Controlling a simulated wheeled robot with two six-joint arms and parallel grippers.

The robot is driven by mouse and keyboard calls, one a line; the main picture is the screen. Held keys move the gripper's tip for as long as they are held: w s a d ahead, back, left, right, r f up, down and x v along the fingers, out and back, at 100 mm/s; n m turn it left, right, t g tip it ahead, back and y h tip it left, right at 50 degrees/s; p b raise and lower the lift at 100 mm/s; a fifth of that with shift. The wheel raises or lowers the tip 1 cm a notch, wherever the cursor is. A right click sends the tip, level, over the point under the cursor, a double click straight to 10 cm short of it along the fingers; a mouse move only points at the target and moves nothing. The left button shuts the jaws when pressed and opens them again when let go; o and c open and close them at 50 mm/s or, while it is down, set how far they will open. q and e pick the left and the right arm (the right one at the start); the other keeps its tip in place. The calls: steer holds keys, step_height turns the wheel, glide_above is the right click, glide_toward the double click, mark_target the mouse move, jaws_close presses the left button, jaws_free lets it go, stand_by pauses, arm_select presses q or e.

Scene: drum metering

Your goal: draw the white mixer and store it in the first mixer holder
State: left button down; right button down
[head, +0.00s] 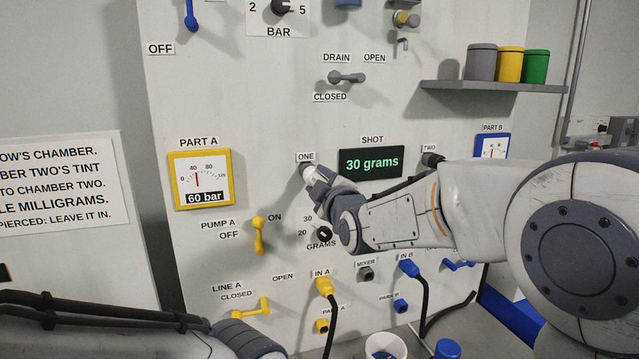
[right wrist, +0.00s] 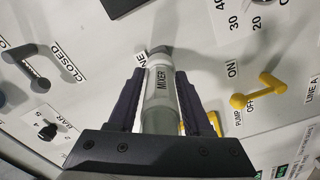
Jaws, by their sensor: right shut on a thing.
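The white mixer (right wrist: 159,108), a pale cylinder marked MIXER, lies between the two dark fingers of my right gripper (right wrist: 160,82), which is shut on it. Its far end points at the grey first holder (right wrist: 160,53) beside the partly hidden ONE label. Whether that end is inside the holder or only against it, I cannot tell. In the head view my right gripper (head: 318,180) is up at the first holder (head: 305,168) under the ONE label, and it mostly hides the mixer. My left gripper is out of view.
The second holder (head: 432,160) is to the right by TWO. Near my right gripper are the shot display (head: 371,162), grams knob (head: 324,234) and yellow pump A lever (head: 258,236). A hose plugs into IN A (head: 324,286), another into IN B (head: 408,267). Cups (head: 509,64) stand on a shelf.

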steer(key=shift+x, duration=1)
steer(key=shift+c, duration=1.2)
jaws_free()
steer(key=shift+s+d, duration=0.1)
steer(key=shift+s, duration=0.2)
steer(key=b+v, duration=0.4)
steer(key=v, duration=0.4)
steer(key=shift+s, duration=0.25)
steer(key=shift+s+d, duration=0.25)
steer(key=shift+s, duration=0.35)
